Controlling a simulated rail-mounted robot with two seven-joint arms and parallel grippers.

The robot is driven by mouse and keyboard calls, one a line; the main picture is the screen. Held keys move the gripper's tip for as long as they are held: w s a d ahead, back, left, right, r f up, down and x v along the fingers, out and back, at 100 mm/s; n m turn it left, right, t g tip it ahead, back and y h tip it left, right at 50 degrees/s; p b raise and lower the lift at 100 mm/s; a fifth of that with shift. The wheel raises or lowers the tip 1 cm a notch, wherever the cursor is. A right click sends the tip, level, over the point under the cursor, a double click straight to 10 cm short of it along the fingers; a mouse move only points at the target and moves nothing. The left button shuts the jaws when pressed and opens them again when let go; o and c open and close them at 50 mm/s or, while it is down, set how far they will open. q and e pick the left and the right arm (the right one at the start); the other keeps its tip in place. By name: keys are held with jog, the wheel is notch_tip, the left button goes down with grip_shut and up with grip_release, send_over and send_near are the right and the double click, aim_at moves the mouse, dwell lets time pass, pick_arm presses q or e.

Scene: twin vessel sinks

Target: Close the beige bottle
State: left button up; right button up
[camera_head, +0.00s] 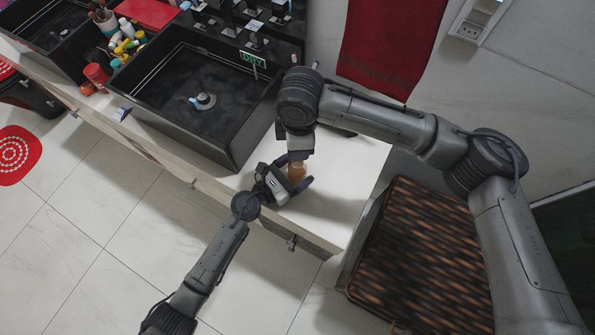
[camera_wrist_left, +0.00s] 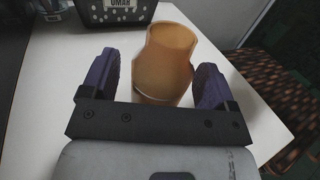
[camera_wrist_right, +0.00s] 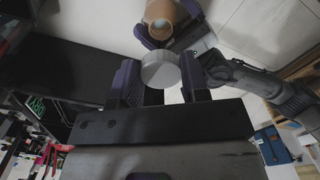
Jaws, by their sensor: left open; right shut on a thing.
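The beige bottle (camera_head: 297,173) stands uncapped on the white counter. Its open mouth shows in the left wrist view (camera_wrist_left: 168,62) and in the right wrist view (camera_wrist_right: 160,20). My left gripper (camera_head: 294,174) is open, with one finger on each side of the bottle; a gap shows on at least one side. My right gripper (camera_wrist_right: 160,80) is shut on a round, pale grey cap (camera_wrist_right: 160,69). The cap is apart from the bottle in the right wrist view. In the head view my right arm comes down just behind the bottle, and the cap is hidden.
A black vessel sink (camera_head: 190,100) stands left of the bottle, with a second sink (camera_head: 50,30) farther left. Toiletries (camera_head: 125,40) stand between them. A brown woven hamper (camera_head: 420,260) is beyond the counter's right end. Bare counter (camera_head: 345,190) lies right of the bottle.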

pick_arm(q)
jog(key=shift+w+d, duration=0.25)
jog(key=shift+d, duration=0.1)
jog(key=c, duration=1.4)
jog(key=shift+o, duration=0.2)
pick_arm(e)
send_over(297, 169)
jog(key=w, duration=0.2)
jog(key=shift+s+d+f, duration=0.1)
jog(key=shift+d+f, duration=0.05)
jog(key=shift+f, duration=1.15)
jog(key=shift+s+d+f, duration=0.1)
jog(key=shift+d+f, duration=0.05)
jog(key=shift+f, duration=1.1)
jog(key=shift+f, duration=0.85)
jog(key=shift+f, duration=0.55)
